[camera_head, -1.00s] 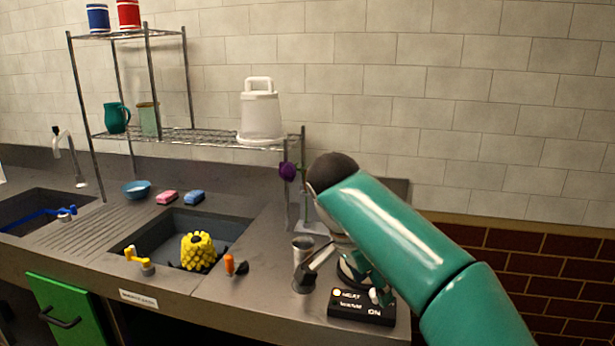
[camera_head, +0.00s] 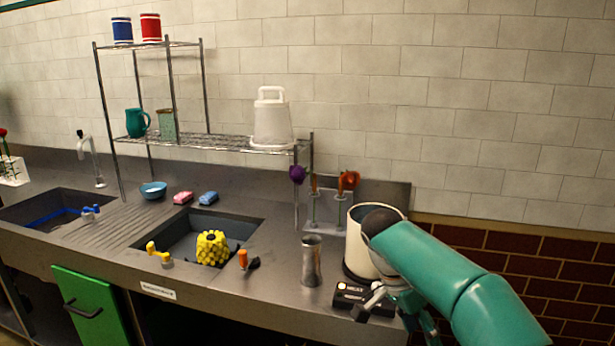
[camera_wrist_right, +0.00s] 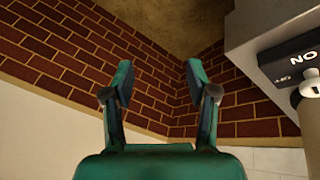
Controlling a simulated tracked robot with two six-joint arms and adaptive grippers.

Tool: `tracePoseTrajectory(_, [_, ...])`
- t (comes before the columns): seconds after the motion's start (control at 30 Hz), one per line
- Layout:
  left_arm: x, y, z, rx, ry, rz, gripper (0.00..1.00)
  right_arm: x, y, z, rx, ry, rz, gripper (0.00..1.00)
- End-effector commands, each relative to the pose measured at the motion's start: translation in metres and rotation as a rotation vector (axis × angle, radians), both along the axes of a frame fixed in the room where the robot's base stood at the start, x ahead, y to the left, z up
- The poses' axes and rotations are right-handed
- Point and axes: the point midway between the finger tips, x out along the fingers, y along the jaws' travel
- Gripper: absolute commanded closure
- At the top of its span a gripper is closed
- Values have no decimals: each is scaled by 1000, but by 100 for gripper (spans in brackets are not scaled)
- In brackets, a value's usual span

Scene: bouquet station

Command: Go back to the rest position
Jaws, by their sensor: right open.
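My right gripper (camera_head: 394,306) is in front of the counter's right end in the head view, partly hidden by my own teal arm. In the right wrist view my right gripper (camera_wrist_right: 160,82) has its two fingers spread, with nothing between them. Past them are the brick wall and floor. A metal cup (camera_head: 311,262) stands upright on the counter, left of the gripper and apart from it. A cream pot (camera_head: 358,238) stands behind my arm, partly hidden by it. My left gripper is not in view.
A black control box (camera_head: 350,296) sits at the counter's front edge, close to the gripper. A stand (camera_head: 325,225) with purple and orange flowers is at the back. The sink (camera_head: 245,228) holds a yellow item (camera_head: 212,248). A wire shelf (camera_head: 215,142) stands behind.

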Motion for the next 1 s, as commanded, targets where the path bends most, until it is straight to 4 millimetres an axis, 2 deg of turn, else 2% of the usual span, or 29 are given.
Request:
tracePoseTrajectory(0.17, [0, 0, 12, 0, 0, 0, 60, -21, -21, -73, 45, 171, 17, 42])
tracePoseTrajectory(0.27, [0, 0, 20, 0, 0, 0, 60, -46, -26, -131, 134, 277, 71, 42])
tracePoseTrajectory(0.3, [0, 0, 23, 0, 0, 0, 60, -60, -26, -157, 186, 320, 103, 42])
tracePoseTrajectory(0.37, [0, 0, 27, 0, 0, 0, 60, -86, -21, -195, 281, 375, 156, 42])
tracePoseTrajectory(0.4, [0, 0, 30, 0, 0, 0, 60, -106, -15, -218, 351, 404, 192, 42])
tracePoseTrajectory(0.53, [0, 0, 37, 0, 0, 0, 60, -177, 14, -279, 595, 438, 307, 42])
tracePoseTrajectory(0.6, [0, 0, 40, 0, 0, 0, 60, -213, 34, -300, 711, 414, 365, 42])
tracePoseTrajectory(0.7, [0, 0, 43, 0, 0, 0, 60, -255, 60, -317, 833, 341, 451, 42])
tracePoseTrajectory(0.8, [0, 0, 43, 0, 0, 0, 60, -283, 81, -325, 890, 238, 559, 42])
tracePoseTrajectory(0.9, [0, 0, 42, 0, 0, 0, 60, -292, 91, -328, 879, 121, 684, 42])
tracePoseTrajectory(1.0, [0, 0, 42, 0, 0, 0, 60, -281, 90, -330, 819, 10, 801, 42])
